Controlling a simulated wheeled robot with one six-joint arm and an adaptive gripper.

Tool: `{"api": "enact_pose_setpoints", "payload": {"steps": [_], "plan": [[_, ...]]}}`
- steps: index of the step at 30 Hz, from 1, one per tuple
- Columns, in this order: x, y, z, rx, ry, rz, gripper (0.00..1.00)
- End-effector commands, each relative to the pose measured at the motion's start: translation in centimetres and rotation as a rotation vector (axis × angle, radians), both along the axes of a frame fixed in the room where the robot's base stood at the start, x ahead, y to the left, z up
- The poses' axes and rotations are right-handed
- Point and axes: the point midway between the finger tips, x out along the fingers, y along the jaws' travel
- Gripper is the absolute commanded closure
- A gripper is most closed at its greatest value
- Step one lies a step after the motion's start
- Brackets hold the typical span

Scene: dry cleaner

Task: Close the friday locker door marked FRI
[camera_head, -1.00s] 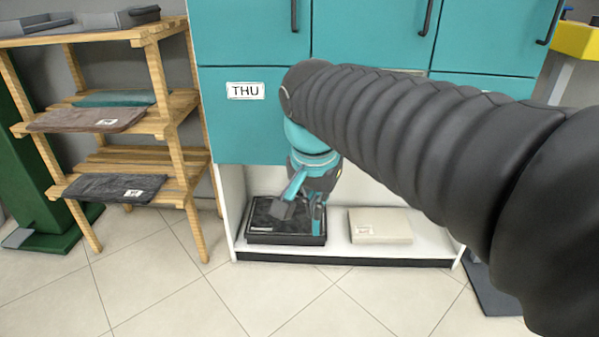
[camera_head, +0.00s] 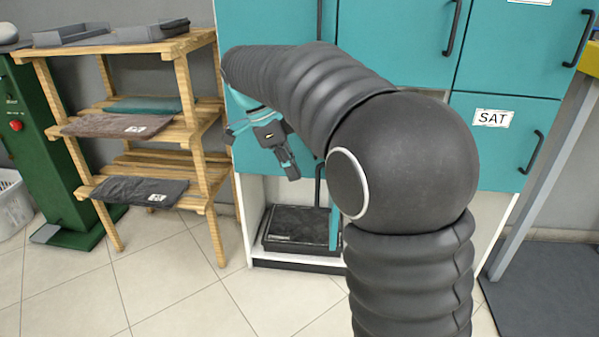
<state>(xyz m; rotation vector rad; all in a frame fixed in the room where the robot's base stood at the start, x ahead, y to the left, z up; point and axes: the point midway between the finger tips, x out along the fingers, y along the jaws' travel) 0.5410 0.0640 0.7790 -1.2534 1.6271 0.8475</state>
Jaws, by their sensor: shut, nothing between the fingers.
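My gripper (camera_head: 290,172) is shut and empty, pointing down in front of the left part of the teal lockers. A narrow teal panel (camera_head: 335,228) with a black handle (camera_head: 319,185) stands out towards me, seen nearly edge-on, just right of my gripper and apart from it in the picture. It looks like the FRI door swung open. The SAT door (camera_head: 500,150) is shut at the right. The THU label is hidden behind my arm.
A wooden shelf rack (camera_head: 190,130) with folded cloths stands close on the left. A dark mat (camera_head: 545,285) lies at the right. The tiled floor in front is clear.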

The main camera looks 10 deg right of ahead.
Motion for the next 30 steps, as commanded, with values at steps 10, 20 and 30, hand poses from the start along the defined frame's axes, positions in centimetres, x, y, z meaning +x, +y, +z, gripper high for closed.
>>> {"api": "enact_pose_setpoints", "payload": {"steps": [10, 20, 30], "plan": [[-0.7, -2.4, -6.2, 0.0, 0.003, 0.0, 1.0], [-1.6, -5.9, -7.3, 0.001, -0.001, 0.0, 1.0], [-1.8, -6.7, -7.3, 0.001, 0.0, 0.002, 1.0]]}}
